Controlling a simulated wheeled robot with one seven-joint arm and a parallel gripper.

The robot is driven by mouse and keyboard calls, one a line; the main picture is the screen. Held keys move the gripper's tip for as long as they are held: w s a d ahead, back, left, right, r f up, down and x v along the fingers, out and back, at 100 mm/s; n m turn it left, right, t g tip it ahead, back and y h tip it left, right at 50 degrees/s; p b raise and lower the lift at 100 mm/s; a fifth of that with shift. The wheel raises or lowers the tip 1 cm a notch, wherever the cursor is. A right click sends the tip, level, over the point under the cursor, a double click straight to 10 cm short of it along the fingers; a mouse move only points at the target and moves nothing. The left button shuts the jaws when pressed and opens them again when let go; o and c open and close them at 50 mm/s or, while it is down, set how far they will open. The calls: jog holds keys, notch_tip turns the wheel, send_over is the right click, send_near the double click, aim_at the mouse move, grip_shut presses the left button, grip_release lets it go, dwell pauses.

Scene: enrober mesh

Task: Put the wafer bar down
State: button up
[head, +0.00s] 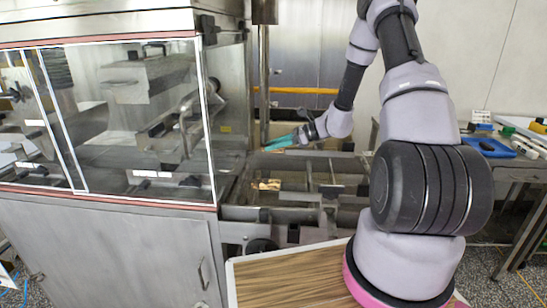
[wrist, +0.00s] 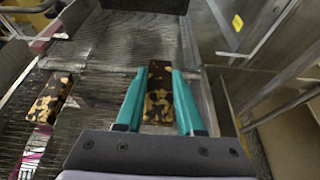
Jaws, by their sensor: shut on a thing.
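My gripper (wrist: 158,76) has teal fingers and is shut on a wafer bar (wrist: 157,103), dark brown with golden patches. The bar lies lengthwise between the fingers in the wrist view. In the head view my gripper (head: 268,148) reaches over the machine's outfeed, and I cannot make out the held bar there. Whether the held bar touches the surface below is unclear. A second similar bar (wrist: 49,99) lies on the ribbed metal mesh (wrist: 98,52) to the left of my gripper in the wrist view. A patterned bar (head: 266,184) also shows in the head view, below my gripper.
The glass-fronted enrober (head: 130,120) stands at the left in the head view. A metal frame with rails (head: 330,178) runs to the right of it. A side table with a blue tray (head: 488,147) and tools is at the far right. Steel walls flank the mesh in the wrist view.

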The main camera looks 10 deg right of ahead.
aim_at(274, 162)
jog(key=shift+f, duration=2.1)
jog(key=shift+f, duration=0.1)
jog(key=o, duration=1)
